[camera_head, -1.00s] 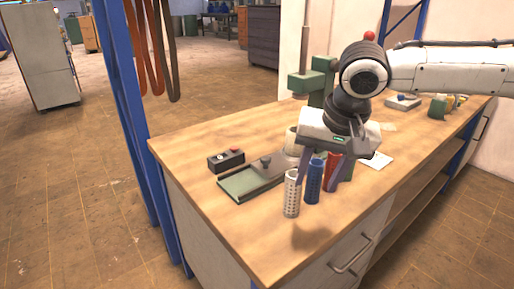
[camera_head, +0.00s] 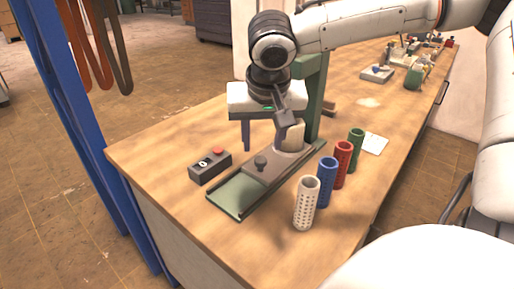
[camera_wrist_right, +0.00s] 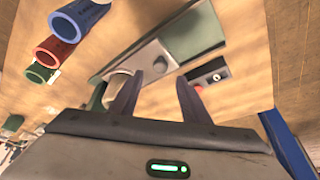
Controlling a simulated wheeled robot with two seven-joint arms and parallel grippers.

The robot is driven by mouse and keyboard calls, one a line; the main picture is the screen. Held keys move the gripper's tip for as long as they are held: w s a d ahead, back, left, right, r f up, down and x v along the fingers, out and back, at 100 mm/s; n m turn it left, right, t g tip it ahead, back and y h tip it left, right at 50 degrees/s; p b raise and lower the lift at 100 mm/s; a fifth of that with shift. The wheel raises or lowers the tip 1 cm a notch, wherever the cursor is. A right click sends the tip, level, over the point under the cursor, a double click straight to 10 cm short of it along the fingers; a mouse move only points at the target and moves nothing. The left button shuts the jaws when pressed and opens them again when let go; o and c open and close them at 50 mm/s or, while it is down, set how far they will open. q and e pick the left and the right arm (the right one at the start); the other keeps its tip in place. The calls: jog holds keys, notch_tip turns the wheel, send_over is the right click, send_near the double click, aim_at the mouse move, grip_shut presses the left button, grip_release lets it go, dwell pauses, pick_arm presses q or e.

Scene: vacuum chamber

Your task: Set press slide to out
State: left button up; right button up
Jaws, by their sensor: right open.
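The press slide (camera_head: 266,166) is a grey plate with a dark upright knob (camera_head: 261,162). It sits toward the press end of its green-bedded rail (camera_head: 236,194), whose near end is bare. A pale cylinder (camera_head: 291,138) stands at the slide's far end, below the green press frame (camera_head: 315,95). My right gripper (camera_head: 267,138) is open and empty, fingers down, above and behind the slide. In the right wrist view the slide (camera_wrist_right: 137,64) and green bed (camera_wrist_right: 193,38) lie beyond the open fingers (camera_wrist_right: 158,80). My left gripper is not in view.
A dark control box (camera_head: 209,167) with a red button stands left of the rail. A blue post (camera_head: 95,120) rises beside the table's left edge.

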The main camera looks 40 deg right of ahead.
aim_at(261, 160)
jog(key=x, duration=0.7)
jog(key=shift+b, duration=0.3)
grip_shut()
